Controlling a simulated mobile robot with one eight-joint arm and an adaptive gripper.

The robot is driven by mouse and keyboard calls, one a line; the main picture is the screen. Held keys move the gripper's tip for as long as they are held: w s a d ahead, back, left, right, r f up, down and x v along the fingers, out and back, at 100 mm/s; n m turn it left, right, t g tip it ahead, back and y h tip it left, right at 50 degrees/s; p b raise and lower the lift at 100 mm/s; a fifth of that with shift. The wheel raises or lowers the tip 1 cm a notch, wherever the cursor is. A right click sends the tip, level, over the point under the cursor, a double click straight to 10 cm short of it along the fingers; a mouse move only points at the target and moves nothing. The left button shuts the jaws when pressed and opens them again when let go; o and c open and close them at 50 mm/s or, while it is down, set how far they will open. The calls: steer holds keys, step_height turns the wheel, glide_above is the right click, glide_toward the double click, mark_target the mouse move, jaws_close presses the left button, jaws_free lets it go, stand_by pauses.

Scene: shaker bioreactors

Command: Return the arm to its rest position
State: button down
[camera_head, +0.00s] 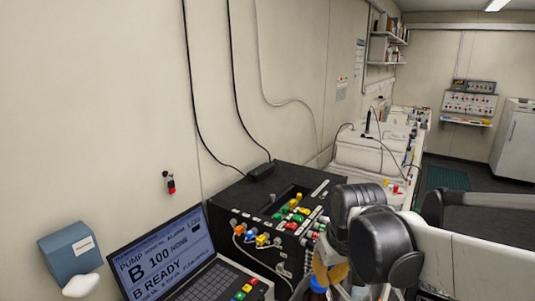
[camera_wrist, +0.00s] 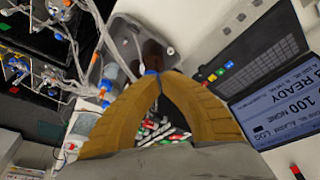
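My arm (camera_head: 375,240) reaches down at the lower right of the head view, its dark joints in front of the bench. My gripper (camera_wrist: 160,76) shows in the wrist view as two tan fingers whose tips meet, with no object clearly held between them. In the head view the tan fingers are partly hidden behind the arm. A blue cap or fitting (camera_wrist: 151,73) lies right at the fingertips; whether they touch it I cannot tell. A blue-topped bottle (camera_head: 318,284) shows beside the gripper in the head view.
A laptop (camera_head: 165,255) with a "B READY" screen stands left of the arm. A black control box (camera_head: 245,200) with coloured buttons is behind it. Tubes and bottles (camera_wrist: 60,75) crowd the wrist view's left. A white bench (camera_head: 375,155) runs back along the wall.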

steer(key=s+d+f+m+t+b, duration=0.1)
steer(key=s+d+f+b, duration=0.1)
steer(key=s+f+b, duration=0.5)
steer(key=s+d+f+m+t+b, duration=0.1)
steer(key=s+d+f+t+b, duration=0.1)
steer(key=s+f+b, duration=0.5)
step_height(320, 180, down, 4)
steer(key=shift+d+r+m+t+b, duration=0.1)
steer(key=shift+d+m+t+b, duration=0.25)
steer(key=shift+d+b, duration=0.3)
steer(key=shift+a, duration=0.1)
